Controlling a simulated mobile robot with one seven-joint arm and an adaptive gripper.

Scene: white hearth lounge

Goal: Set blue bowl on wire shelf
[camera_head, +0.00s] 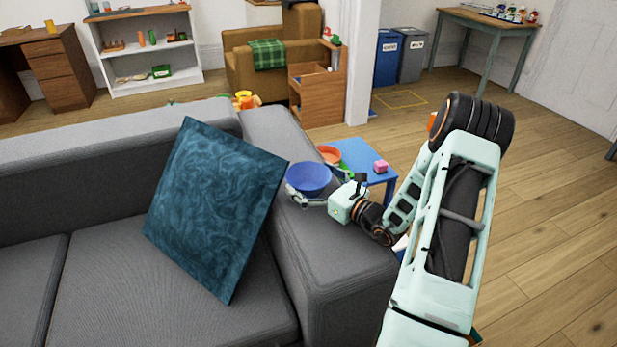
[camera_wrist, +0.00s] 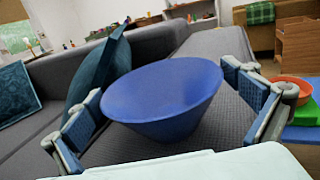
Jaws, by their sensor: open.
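The blue bowl (camera_head: 309,178) is upright on the grey sofa's right armrest, beside the teal cushion. In the wrist view the bowl (camera_wrist: 163,92) sits between the two blue-padded fingers of my gripper (camera_wrist: 168,112). The fingers are open, with a gap visible to the right of the bowl; on the left I cannot tell whether a pad touches it. In the head view my gripper (camera_head: 318,196) reaches in from the right at the bowl, its far finger partly hidden. I cannot make out a wire shelf in either view.
A teal cushion (camera_head: 213,205) leans on the sofa (camera_head: 330,262). A white bookshelf (camera_head: 148,50) stands at the back left. Open wooden floor lies right.

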